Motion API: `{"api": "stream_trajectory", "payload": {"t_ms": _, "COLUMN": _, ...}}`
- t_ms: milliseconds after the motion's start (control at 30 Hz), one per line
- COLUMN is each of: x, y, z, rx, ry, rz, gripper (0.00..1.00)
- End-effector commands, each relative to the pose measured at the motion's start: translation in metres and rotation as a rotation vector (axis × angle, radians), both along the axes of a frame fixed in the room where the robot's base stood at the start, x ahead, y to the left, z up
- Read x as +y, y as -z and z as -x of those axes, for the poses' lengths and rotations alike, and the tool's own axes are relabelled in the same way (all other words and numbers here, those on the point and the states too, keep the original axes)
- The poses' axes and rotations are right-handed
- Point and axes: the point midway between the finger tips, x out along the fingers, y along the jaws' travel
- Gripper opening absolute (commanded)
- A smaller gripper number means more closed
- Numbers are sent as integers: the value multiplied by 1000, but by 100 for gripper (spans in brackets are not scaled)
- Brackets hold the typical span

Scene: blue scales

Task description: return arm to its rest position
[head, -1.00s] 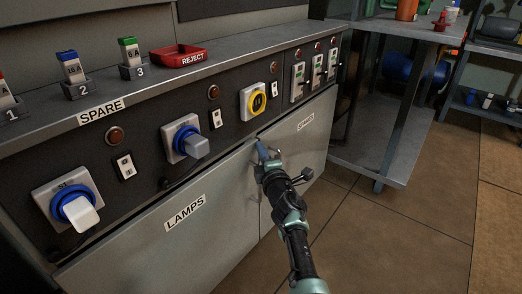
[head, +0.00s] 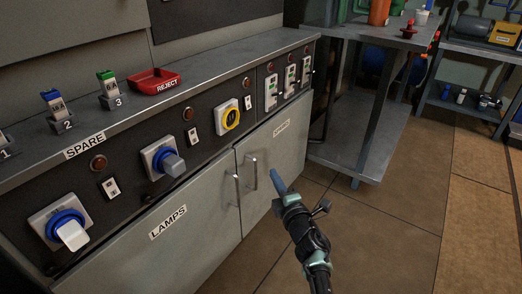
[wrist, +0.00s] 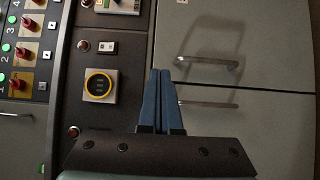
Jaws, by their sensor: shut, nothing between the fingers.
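My gripper (head: 278,182) is in front of the cabinet doors in the head view, its blue fingers pointing up and away from me. In the wrist view my gripper (wrist: 161,75) shows its two blue fingers side by side, shut and empty. The fingers overlap the cabinet doors in the picture; whether they touch cannot be told, though no contact shows. My arm extends down to the bottom edge of the head view.
The panel carries a yellow-ringed socket (head: 231,118) and blue sockets with plugs, one a grey plug (head: 174,166). Door handles (head: 254,174) stick out near the gripper. A red reject tray (head: 153,82) sits on the ledge. The tiled floor (head: 400,235) at right is open.

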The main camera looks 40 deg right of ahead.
Motion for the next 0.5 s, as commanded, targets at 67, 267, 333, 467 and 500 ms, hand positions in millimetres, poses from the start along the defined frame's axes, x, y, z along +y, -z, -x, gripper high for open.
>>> {"api": "stream_trajectory", "payload": {"t_ms": 67, "x": 0, "y": 0, "z": 4, "rx": 1, "ry": 0, "rz": 0, "gripper": 0}}
{"api": "stream_trajectory", "payload": {"t_ms": 267, "x": -1, "y": 1, "z": 5, "rx": 1, "ry": 0, "rz": 0, "gripper": 0}}
{"api": "stream_trajectory", "payload": {"t_ms": 333, "x": 0, "y": -1, "z": 4, "rx": -3, "ry": 0, "rz": -1, "gripper": 0}}
{"api": "stream_trajectory", "payload": {"t_ms": 467, "x": 8, "y": -33, "z": -11, "rx": -64, "ry": -1, "rz": -10, "gripper": 0}}
{"api": "stream_trajectory", "payload": {"t_ms": 500, "x": 15, "y": -52, "z": -20, "rx": -99, "ry": -4, "rz": -18, "gripper": 0}}
